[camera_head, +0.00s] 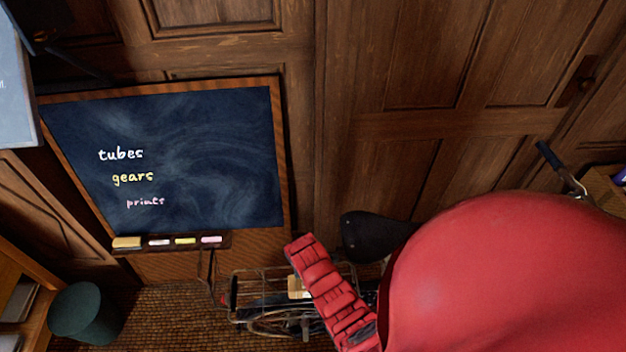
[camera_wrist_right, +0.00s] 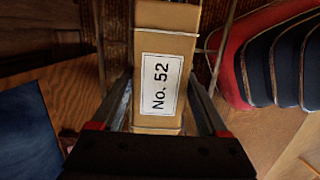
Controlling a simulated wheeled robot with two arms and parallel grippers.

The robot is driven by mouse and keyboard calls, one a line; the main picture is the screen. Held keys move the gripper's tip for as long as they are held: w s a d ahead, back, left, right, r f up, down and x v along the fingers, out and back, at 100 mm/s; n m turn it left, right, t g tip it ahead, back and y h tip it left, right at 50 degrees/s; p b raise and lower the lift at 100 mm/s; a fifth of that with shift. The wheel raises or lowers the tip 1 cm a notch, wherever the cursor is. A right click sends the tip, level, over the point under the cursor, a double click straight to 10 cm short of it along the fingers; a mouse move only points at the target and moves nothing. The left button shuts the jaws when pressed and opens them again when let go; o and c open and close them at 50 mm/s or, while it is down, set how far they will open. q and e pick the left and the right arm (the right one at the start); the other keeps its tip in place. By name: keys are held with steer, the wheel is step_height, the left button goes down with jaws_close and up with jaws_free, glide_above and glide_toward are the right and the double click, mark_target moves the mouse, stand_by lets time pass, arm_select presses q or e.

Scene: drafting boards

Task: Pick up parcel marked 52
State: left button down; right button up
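The parcel marked 52 (camera_wrist_right: 165,45) is a tan box with thin string across it and a white "No. 52" label, seen in the right wrist view. My right gripper (camera_wrist_right: 161,88) has one finger on each side of it. The fingertips meet the parcel's side edges in the picture, but I cannot tell whether they press on it. A small tan piece, likely this parcel (camera_head: 297,286), shows in the wire basket (camera_head: 255,282) in the head view, partly hidden by my red arm. The right gripper is hidden there. My left gripper is in neither view.
The basket belongs to a bicycle with a black saddle (camera_head: 372,236), mostly behind my arm. A chalkboard (camera_head: 170,160) with chalk on its ledge stands behind it against panelled wood. A dark green bin (camera_head: 84,312) is at lower left. Brown floor (camera_head: 180,310) lies open between bin and basket.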

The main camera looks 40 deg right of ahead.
jaws_close()
steer(key=shift+r, duration=0.1)
stand_by(0.3)
